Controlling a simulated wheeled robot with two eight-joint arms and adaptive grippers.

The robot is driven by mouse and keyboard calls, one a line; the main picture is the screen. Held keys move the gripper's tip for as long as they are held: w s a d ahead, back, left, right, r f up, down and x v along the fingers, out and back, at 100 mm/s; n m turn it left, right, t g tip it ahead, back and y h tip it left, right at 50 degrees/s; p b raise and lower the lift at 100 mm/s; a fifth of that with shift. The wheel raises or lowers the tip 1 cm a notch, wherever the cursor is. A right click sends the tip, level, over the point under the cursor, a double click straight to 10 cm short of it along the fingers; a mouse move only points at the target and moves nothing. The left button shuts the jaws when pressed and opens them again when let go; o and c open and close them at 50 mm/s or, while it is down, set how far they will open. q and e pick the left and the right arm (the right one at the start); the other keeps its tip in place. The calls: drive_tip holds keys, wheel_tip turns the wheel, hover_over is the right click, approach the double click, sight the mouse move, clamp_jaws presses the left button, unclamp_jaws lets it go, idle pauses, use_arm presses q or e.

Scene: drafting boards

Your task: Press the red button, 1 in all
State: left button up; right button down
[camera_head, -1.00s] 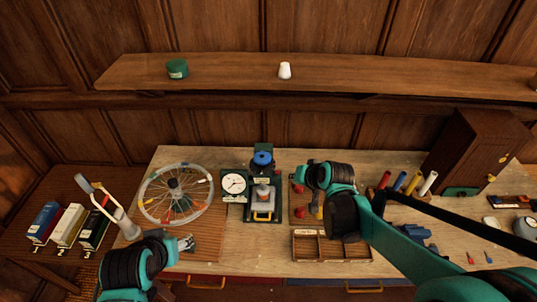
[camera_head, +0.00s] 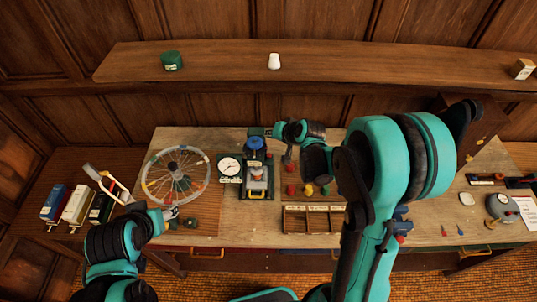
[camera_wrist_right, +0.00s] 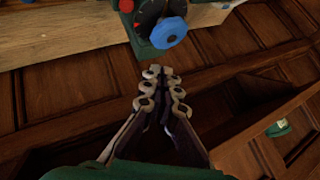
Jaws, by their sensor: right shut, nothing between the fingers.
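Two red round buttons or knobs stand right of the green machine in the head view, a nearer one (camera_head: 291,190) and a farther one (camera_head: 291,166). A red round part (camera_wrist_right: 126,5) on the green machine shows at the top edge of the right wrist view. I cannot tell which is the task's red button. My right gripper (camera_head: 268,133) is beside the machine's top, shut and empty. In the right wrist view its fingertips (camera_wrist_right: 161,76) are together, apart from the machine's blue knob (camera_wrist_right: 168,32). My left gripper (camera_head: 171,213) is near the wheel; its opening is unclear.
The green machine's blue knob (camera_head: 255,142) stands beside a white dial (camera_head: 229,167). A yellow knob (camera_head: 308,190) is right of the nearer red one. A spoked wheel (camera_head: 152,185) lies left. A divided tray (camera_head: 313,231) lies in front. The shelf (camera_head: 220,62) crosses above.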

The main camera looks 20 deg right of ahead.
sight(270, 156)
wheel_tip(270, 156, down, 8)
drive_tip(key=b, duration=0.6)
drive_tip(key=shift+f, duration=0.15)
drive_tip(key=shift+f+b, duration=0.25)
drive_tip(key=shift+b, duration=0.2)
idle(0.8)
drive_tip(key=shift+f+b, duration=0.4)
drive_tip(key=shift+b, duration=0.15)
drive_tip(key=shift+s+f+b, duration=0.1)
drive_tip(key=shift+f+b, duration=0.35)
drive_tip(key=shift+b, duration=0.1)
idle(0.4)
drive_tip(key=shift+r, duration=0.1)
drive_tip(key=shift+r+p, duration=0.5)
drive_tip(key=shift+r, duration=0.15)
drive_tip(key=shift+w+a+r, duration=0.15)
drive_tip(key=shift+w+r, duration=0.05)
